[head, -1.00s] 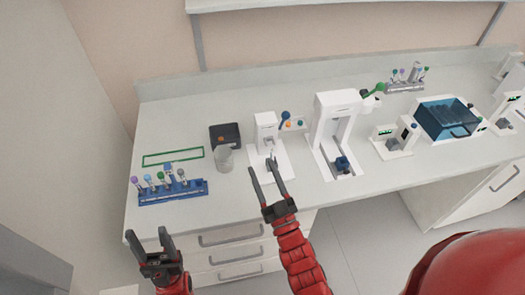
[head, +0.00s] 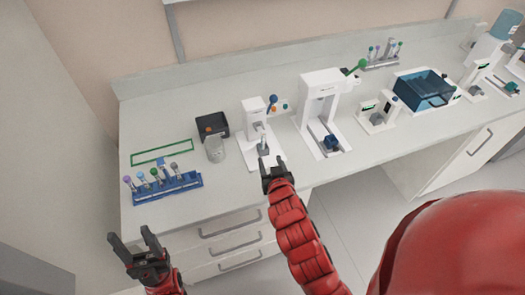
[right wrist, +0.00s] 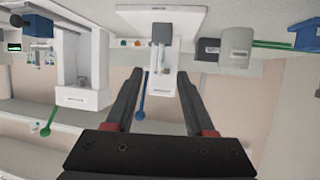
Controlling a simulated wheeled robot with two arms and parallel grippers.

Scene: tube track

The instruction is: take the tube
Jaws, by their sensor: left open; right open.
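A small clear tube (head: 264,146) appears to stand at the front of the small white device (head: 254,112); its detail is too small to be sure. The device also shows in the right wrist view (right wrist: 158,72), which is upside down, with a grey tube-like shape (right wrist: 160,58) on it. My right gripper (head: 272,164) is open and empty, just in front of that device and apart from the tube. In the right wrist view its fingers (right wrist: 160,80) spread on both sides of the device. My left gripper (head: 131,241) is open and empty, in front of the bench's left end.
A blue rack (head: 168,191) with several capped tubes stands at the left, near a green outline (head: 162,152).

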